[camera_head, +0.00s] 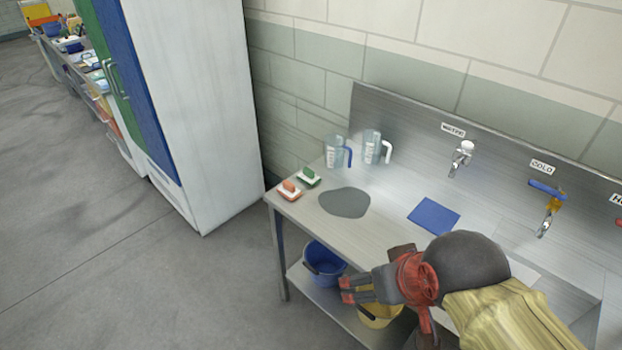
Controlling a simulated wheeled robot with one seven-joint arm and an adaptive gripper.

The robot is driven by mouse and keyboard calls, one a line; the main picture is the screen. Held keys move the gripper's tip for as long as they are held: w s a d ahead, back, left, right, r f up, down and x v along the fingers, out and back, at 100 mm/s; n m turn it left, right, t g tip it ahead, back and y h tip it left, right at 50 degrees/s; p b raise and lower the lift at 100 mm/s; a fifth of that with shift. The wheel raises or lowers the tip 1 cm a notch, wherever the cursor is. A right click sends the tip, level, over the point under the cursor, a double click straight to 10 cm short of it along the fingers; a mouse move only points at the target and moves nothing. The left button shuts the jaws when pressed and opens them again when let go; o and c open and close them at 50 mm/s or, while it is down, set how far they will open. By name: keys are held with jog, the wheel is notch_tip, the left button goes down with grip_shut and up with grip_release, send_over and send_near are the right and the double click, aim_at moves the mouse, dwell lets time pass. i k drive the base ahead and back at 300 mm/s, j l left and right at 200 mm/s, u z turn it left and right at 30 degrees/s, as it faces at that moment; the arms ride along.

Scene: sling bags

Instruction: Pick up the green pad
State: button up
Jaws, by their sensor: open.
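The green pad (308,173) sits on a small white base near the left end of the steel counter, towards the wall. A similar red pad (289,187) on a white base lies just in front of it to the left. My gripper (348,290) is open and appears empty, at the lower middle of the picture by the counter's front edge. It is well apart from the green pad, to its right and nearer to me. My arm hides part of the counter.
Two clear jugs, one with a blue handle (335,152) and one with a white handle (372,148), stand behind the pads. A grey round patch (344,202) and a blue sheet (434,216) lie on the counter (385,225). Blue (322,262) and yellow (378,316) buckets sit below.

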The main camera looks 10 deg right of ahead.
aim_at(308, 176)
jog(key=i+j, duration=0.55)
jog(key=i, duration=0.2)
jog(key=i+j+z, duration=0.15)
jog(key=z, duration=0.25)
jog(key=i+j+z, duration=0.2)
jog(key=z, duration=0.15)
jog(key=i+j+z, duration=0.1)
jog(key=j+z, duration=0.15)
jog(key=z, duration=0.15)
